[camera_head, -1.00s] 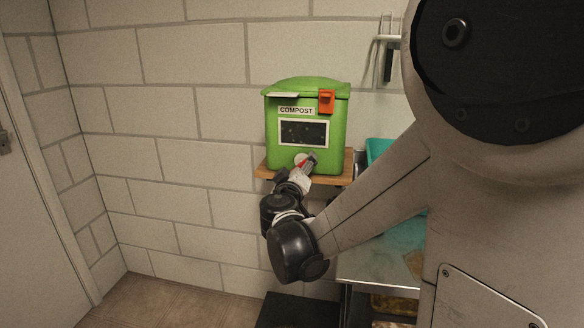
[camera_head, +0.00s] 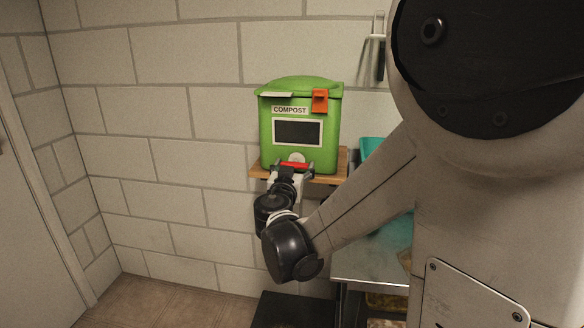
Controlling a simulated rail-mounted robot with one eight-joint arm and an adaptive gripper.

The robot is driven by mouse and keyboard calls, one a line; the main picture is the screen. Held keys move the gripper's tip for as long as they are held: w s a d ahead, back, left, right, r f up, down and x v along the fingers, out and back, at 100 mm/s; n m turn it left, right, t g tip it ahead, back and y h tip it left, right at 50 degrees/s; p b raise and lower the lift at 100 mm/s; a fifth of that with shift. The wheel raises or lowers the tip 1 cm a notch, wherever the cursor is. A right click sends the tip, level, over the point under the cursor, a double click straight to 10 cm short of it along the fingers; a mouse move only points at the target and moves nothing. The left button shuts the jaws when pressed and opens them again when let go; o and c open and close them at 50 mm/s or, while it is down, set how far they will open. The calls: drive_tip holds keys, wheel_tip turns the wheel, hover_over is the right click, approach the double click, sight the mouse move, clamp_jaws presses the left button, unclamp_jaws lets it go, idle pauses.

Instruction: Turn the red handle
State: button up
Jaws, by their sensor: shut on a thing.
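The red handle (camera_head: 294,165) is a short bar low on the front of the green compost bin (camera_head: 329,154). It lies about level, just below a pale round hub (camera_head: 297,157). My gripper (camera_head: 293,169) comes up from below and is shut on the red handle, with a finger at each end of it. The fingers hide the handle's ends. The window (camera_head: 298,132) in the bin's front is plain dark.
The bin stands on a wooden shelf (camera_head: 328,179) against a pale block wall. An orange latch (camera_head: 320,100) sits at the lid's right. A metal counter (camera_head: 372,262) is at lower right. My arm covers much of the right side.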

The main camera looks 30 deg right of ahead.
drive_tip(key=shift+m, duration=0.3)
drive_tip(key=o, duration=1.2)
drive_tip(key=v, duration=1.2)
